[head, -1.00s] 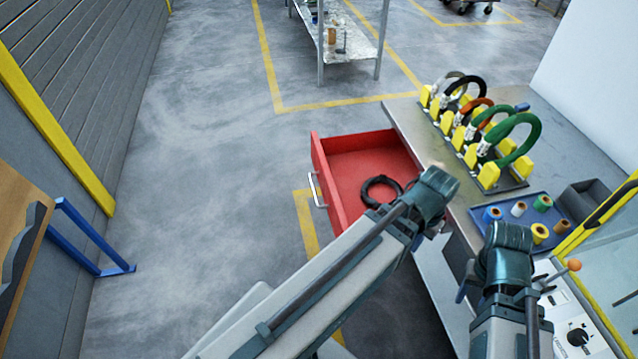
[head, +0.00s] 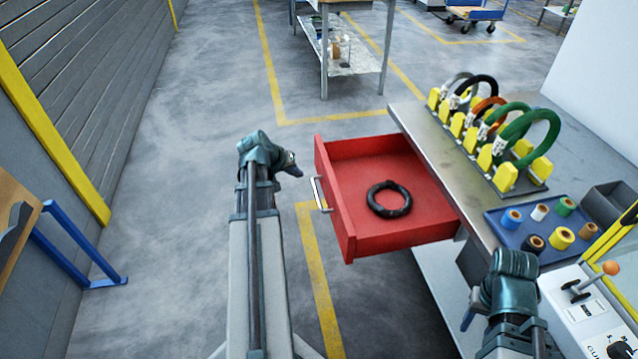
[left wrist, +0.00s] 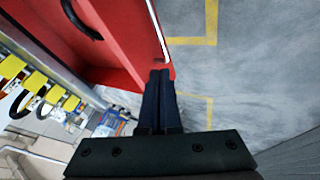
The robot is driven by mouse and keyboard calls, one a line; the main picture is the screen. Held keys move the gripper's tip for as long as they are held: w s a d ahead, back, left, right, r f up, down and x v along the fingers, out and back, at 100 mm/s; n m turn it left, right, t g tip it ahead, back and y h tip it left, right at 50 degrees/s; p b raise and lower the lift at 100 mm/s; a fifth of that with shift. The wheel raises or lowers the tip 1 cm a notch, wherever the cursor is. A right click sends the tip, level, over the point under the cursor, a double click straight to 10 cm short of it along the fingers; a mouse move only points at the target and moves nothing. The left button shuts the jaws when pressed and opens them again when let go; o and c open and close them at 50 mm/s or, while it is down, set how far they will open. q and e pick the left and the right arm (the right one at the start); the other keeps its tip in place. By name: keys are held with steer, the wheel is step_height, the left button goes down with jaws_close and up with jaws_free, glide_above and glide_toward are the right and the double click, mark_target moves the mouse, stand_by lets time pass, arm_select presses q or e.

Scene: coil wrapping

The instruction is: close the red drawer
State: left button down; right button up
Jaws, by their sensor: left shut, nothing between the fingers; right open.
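The red drawer (head: 400,238) stands pulled out from the workbench, with a black coil (head: 389,199) lying inside it. Its silver handle (head: 320,193) is on the front panel, facing left. My left gripper (head: 294,169) is shut and empty, out in front of the drawer and apart from the handle in the head view. In the left wrist view, its closed fingers (left wrist: 161,76) point toward the red drawer (left wrist: 108,45), with the handle (left wrist: 157,30) just beyond. My right gripper (head: 468,312) is low beside the bench front, largely hidden by its own wrist; it is open.
The workbench (head: 432,140) carries a rack of coils (head: 515,165) and a blue tray (head: 497,226) with several tape rolls. A control box (head: 585,310) with a lever is at the right. A shelf cart (head: 350,60) stands behind. The floor left of the drawer is clear.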

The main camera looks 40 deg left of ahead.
arm_select(q)
steer(key=b, duration=0.8)
glide_toward(325, 182)
steer(key=f, duration=0.1)
steer(key=w+f, duration=0.1)
steer(key=a+f, duration=0.1)
steer(key=shift+w+f, duration=0.15)
steer(key=shift+f, duration=0.2)
steer(key=shift+w+d, duration=0.6)
steer(key=shift+w, duration=0.05)
steer(key=w+d, duration=0.6)
steer(key=w, duration=0.1)
steer(key=w+d, duration=0.6)
steer(key=w, duration=0.2)
steer(key=w+d, duration=0.6)
steer(key=w, duration=0.2)
steer(key=shift+w+d, duration=0.1)
steer(key=shift+w, duration=0.05)
